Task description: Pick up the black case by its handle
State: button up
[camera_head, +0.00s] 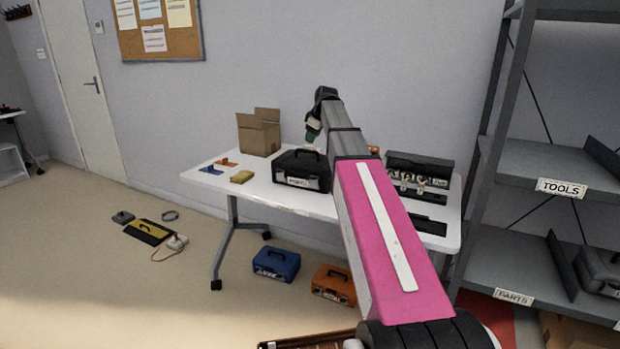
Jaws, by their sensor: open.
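A black case (301,172) with a pale label on its front stands shut on the white table (215,180). Its handle (306,154) is on top. My pink and grey arm reaches over the table from the lower right. My gripper (312,130) hangs from the arm's end, above and behind the case as seen here, apart from the handle. It is open and appears empty; its fingers are small and partly hidden by the wrist.
An open cardboard box (259,136) stands left of the case. An open black toolbox (418,172) is at the table's right. Blue (276,264) and orange (334,285) cases sit on the floor. A grey shelf (500,205) bounds the right side.

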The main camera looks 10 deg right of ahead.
aim_at(307, 151)
jog(key=x, duration=0.8)
jog(key=shift+s+a+f, duration=0.1)
jog(key=shift+s+f, duration=0.1)
jog(key=shift+f, duration=0.1)
jog(key=shift+r, duration=0.1)
grip_shut()
